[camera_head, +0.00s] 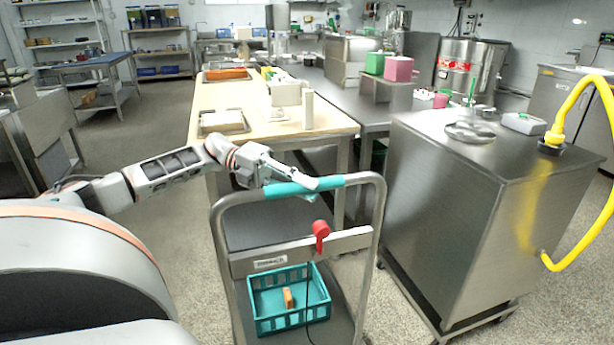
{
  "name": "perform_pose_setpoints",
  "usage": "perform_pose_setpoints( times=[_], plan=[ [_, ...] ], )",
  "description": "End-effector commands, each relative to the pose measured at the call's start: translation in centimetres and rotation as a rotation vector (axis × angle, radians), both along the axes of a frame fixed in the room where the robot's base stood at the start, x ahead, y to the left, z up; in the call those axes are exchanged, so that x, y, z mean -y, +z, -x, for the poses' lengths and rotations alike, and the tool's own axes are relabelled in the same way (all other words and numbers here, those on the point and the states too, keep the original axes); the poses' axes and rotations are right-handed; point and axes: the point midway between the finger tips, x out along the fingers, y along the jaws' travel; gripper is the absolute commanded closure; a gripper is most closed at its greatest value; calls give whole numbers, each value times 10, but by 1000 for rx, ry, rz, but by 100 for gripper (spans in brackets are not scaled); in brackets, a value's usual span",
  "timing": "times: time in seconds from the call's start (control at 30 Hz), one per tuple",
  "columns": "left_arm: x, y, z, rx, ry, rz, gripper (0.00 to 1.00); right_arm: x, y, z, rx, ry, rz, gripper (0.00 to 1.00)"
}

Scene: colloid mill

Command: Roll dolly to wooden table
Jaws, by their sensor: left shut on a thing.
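The dolly (371,240) stands in front of me, a grey metal cart with an upright push handle. Its top bar carries a teal grip sleeve (330,182). A teal crate (262,327) with a small orange-brown item (288,298) inside rests on the dolly's deck. The wooden table (335,119) stands just beyond the dolly, with a light wood top and metal legs. My right gripper is not in view.
A steel cabinet on wheels (440,215) stands close on the dolly's right, with a yellow hose (604,95) over it. Trays (206,124) and a white device (286,93) sit on the wooden table. Open floor (130,160) lies to the left.

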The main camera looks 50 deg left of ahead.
Motion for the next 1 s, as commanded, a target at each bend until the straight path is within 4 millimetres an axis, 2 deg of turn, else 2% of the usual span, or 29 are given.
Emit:
perform_pose_setpoints(
  times=[0.1,0.13,0.2,0.5,0.63,0.77,1.0],
  plan=[
    [-4,3,-3,8,13,-4,100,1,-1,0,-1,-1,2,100],
    [-4,3,-3,8,13,-4,78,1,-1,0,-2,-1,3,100],
    [-4,3,-2,8,12,-4,66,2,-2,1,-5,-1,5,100],
    [-3,1,-1,5,7,-2,66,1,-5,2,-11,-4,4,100],
    [-8,2,1,3,8,-2,66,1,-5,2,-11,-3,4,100],
    [-25,4,9,3,11,-3,66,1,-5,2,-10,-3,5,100],
    [-70,12,30,2,12,-4,66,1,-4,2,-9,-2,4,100]
  ],
)
